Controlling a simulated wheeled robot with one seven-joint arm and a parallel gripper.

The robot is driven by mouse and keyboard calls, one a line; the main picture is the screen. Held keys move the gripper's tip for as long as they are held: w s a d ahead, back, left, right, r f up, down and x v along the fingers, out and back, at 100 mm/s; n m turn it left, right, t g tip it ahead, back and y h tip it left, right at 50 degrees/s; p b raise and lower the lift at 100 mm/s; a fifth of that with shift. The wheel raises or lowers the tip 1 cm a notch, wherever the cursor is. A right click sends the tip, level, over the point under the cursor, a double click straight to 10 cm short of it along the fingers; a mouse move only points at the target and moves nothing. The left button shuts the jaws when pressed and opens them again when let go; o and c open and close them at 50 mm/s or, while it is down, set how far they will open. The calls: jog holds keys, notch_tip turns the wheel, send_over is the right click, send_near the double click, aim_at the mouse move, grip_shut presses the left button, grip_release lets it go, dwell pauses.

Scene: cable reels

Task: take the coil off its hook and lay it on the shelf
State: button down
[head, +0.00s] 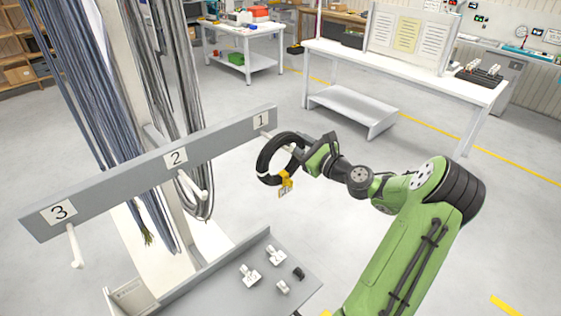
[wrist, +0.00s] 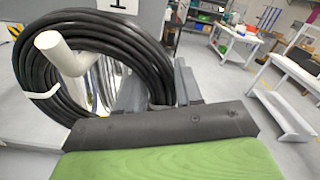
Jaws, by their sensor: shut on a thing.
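The black coil (head: 264,165) is at the right end of the grey rail, by the label 1, with a yellow tag (head: 286,182) at its lower side. In the wrist view the coil (wrist: 98,30) fills the upper left, and a white tie shows on its left side. The white hook (wrist: 62,52) runs through the coil's opening, its tip toward the camera. My gripper (head: 303,150) is shut on the coil's right side; its fingers (wrist: 156,92) also show in the wrist view. Whether the coil rests on the hook is unclear.
The grey rail (head: 115,183) has empty hooks at 2 (head: 188,182) and 3 (head: 74,245). Below is a grey shelf (head: 225,290) with small white parts and a black one. A low white shelf (head: 352,104) stands by the white table (head: 400,68). Cables hang left.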

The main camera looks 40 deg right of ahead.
jog(key=shift+r, duration=0.1)
jog(key=shift+r+p, duration=1.25)
jog(key=shift+p, duration=0.15)
jog(key=shift+r, duration=0.95)
jog(key=shift+a, duration=0.1)
jog(key=shift+s, duration=1.5)
jog(key=shift+s, duration=2.25)
